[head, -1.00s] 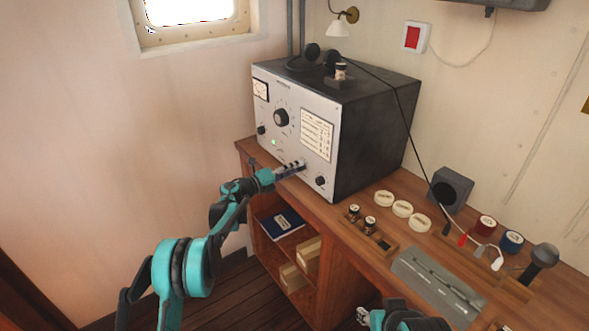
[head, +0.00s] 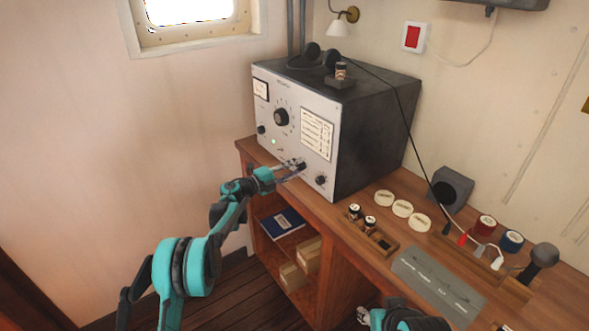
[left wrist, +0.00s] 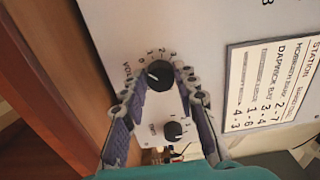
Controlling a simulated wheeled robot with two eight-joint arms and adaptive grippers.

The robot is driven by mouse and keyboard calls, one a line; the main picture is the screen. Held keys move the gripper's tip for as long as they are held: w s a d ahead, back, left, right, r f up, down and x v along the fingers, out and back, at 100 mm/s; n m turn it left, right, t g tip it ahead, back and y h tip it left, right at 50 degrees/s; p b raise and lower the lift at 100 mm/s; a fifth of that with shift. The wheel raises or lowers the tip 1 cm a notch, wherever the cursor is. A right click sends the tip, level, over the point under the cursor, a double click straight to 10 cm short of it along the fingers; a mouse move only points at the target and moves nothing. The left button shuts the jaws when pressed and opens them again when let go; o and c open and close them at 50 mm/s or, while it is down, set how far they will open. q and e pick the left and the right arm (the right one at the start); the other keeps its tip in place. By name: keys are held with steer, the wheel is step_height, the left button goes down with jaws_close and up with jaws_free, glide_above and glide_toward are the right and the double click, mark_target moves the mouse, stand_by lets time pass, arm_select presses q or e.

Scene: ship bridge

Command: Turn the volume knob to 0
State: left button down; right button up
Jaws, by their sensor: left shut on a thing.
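The grey radio set (head: 290,115) stands on the wooden desk, its pale front panel facing left. My left gripper (head: 299,166) reaches the lower part of this panel. In the left wrist view, its two fingers (left wrist: 164,78) are closed on the sides of the dark volume knob (left wrist: 158,72). Part of the word "VOLU" and a few scale numbers show around it. The knob's pale mark seems to point left, but its exact number is unclear. My right gripper (head: 363,315) is low at the bottom edge, mostly out of view, its jaws unclear.
A second small knob (left wrist: 173,130) sits near the volume knob, also seen in the head view (head: 321,180). A larger dial (head: 281,117) is higher on the panel. A station card (head: 317,134) is beside it.

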arm_select(q)
steer(key=c, duration=1.2)
jaws_free()
steer(key=shift+o, duration=0.2)
steer(key=shift+a, duration=0.1)
steer(key=v, duration=1.2)
